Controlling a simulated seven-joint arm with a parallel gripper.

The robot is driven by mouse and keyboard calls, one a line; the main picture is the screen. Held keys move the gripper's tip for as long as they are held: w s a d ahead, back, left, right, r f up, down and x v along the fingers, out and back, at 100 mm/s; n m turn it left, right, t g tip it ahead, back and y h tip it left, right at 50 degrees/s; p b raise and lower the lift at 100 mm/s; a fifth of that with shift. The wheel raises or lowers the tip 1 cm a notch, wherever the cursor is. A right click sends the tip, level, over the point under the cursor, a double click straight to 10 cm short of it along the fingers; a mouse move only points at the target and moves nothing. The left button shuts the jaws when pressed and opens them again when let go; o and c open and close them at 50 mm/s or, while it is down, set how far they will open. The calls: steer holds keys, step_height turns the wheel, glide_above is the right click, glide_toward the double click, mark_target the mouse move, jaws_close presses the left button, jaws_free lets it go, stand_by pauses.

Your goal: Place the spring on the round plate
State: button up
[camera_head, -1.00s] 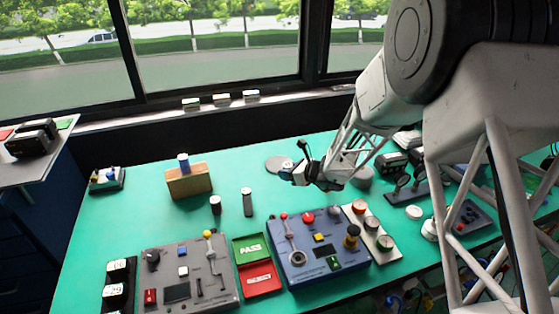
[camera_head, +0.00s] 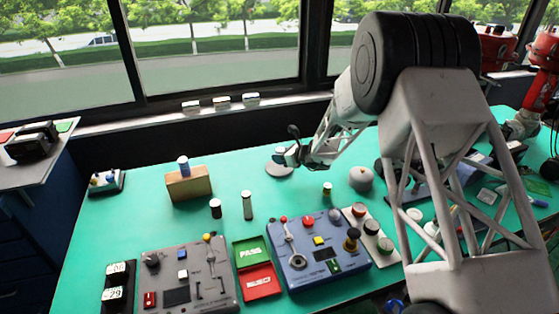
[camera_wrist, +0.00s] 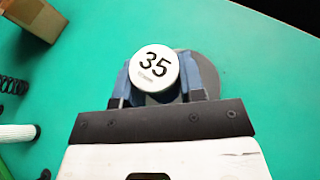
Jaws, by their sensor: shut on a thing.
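My gripper (camera_head: 284,156) is shut on a piece with a round white cap marked 35, which I take to be the spring (camera_wrist: 155,67); its sides are mostly hidden. It looks upright. The blue fingers (camera_wrist: 157,82) stand on both sides of it in the wrist view. The round plate (camera_head: 279,170) is a flat grey disc at the back of the green table. In the wrist view the plate (camera_wrist: 206,68) shows behind and right of the cap, partly covered. The held piece overlaps the plate; I cannot tell whether they touch.
A wooden block (camera_head: 189,185) stands to the left. A black coiled piece (camera_wrist: 14,85) and a white ribbed one (camera_wrist: 18,132) stand left of my gripper. A grey control box (camera_head: 188,275), a blue one (camera_head: 312,255) and green and red trays (camera_head: 262,281) fill the front.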

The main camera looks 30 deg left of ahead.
mark_target(280, 167)
steer(key=shift+w+a, duration=0.7)
steer(key=shift+w, duration=0.25)
steer(key=shift+f, duration=0.1)
steer(key=shift+f, duration=1.7)
steer(key=shift+f, duration=0.1)
steer(key=o, duration=1)
steer(key=shift+c, duration=0.2)
steer(key=shift+v, duration=6.1)
